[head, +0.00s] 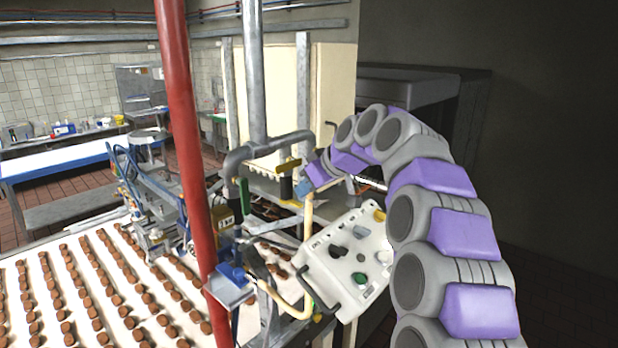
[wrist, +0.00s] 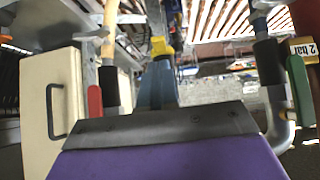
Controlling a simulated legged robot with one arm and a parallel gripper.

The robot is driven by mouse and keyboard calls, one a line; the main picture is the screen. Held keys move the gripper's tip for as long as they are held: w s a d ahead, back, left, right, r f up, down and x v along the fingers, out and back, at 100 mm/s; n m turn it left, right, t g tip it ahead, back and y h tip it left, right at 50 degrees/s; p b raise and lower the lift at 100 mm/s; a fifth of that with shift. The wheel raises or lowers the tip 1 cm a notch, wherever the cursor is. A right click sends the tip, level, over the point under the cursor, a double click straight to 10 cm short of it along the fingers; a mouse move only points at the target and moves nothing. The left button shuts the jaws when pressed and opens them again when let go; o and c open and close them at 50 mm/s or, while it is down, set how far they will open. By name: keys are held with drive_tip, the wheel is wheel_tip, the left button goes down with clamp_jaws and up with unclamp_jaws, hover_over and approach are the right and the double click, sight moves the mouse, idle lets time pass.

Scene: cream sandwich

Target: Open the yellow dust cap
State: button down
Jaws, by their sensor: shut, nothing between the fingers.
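My gripper (wrist: 159,62) is shut and empty, its blue-grey fingers pointing away from the wrist in the wrist view. A small yellow piece (wrist: 160,46), which looks like the dust cap, shows right at the fingertips. I cannot tell whether they touch it. In the head view my gripper (head: 303,188) is at the pipework, left of the control box. A small yellow piece (head: 291,203) shows just below its tip; it may be the same cap. The cap's shape and whether it is open are too small to tell.
In the wrist view a black pipe with a red handle (wrist: 95,101) stands left and a green handle (wrist: 300,90) right. In the head view a white control box (head: 345,258) stands right, a red pole (head: 188,150) left. Chocolate rows cover the conveyor (head: 50,290).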

drive_tip(key=shift+s+d+f, duration=0.1)
drive_tip(key=shift+f, duration=0.6)
drive_tip(key=shift+d+f, duration=0.1)
drive_tip(key=shift+f, duration=0.35)
drive_tip(key=shift+a, duration=0.2)
